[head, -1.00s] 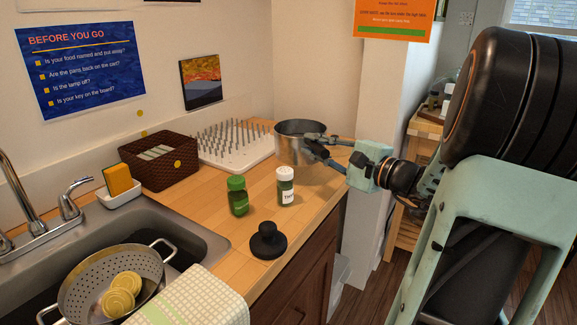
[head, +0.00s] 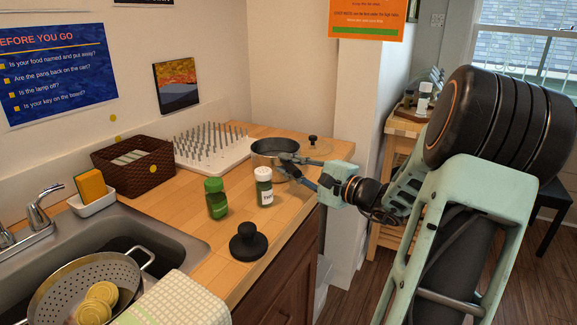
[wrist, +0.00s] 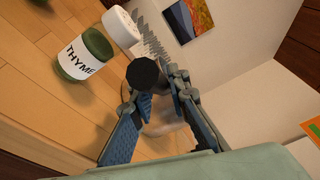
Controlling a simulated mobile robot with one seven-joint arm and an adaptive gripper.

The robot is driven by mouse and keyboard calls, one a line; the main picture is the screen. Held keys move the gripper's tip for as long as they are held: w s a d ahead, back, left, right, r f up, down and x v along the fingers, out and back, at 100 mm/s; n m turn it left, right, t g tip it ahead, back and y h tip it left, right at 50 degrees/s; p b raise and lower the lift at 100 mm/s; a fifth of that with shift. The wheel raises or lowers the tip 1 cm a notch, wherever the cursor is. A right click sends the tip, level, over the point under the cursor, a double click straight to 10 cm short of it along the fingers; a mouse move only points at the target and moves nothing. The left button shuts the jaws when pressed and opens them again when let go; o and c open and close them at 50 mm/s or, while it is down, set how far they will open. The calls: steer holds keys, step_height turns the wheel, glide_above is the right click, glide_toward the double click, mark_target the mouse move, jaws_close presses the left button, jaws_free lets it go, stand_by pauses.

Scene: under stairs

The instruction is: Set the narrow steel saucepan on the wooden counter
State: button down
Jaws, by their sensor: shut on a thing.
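The narrow steel saucepan (head: 265,160) is upright at the back right of the wooden counter (head: 178,207), beside the peg rack. It is on the counter or very close above it; I cannot tell which. My gripper (head: 300,172) reaches in from the right and is shut on the saucepan's dark handle. In the wrist view the handle's dark end (wrist: 143,74) shows by the fingers (wrist: 150,105). The fingers hide most of the pan there.
A thyme jar (head: 264,188), a green-capped jar (head: 216,199) and a black knobbed object (head: 244,243) stand in front of the pan. A white peg rack (head: 212,148) is left of it, a knobbed lid (head: 318,147) right. A basket (head: 133,168) and sink lie left.

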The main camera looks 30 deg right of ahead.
steer(key=c, duration=1.8)
jaws_free()
steer(key=shift+c, duration=0.2)
steer(key=shift+s+r, duration=0.1)
steer(key=shift+r, duration=0.05)
steer(key=p+v, duration=0.1)
steer(key=v, duration=1.1)
steer(key=shift+a, duration=0.1)
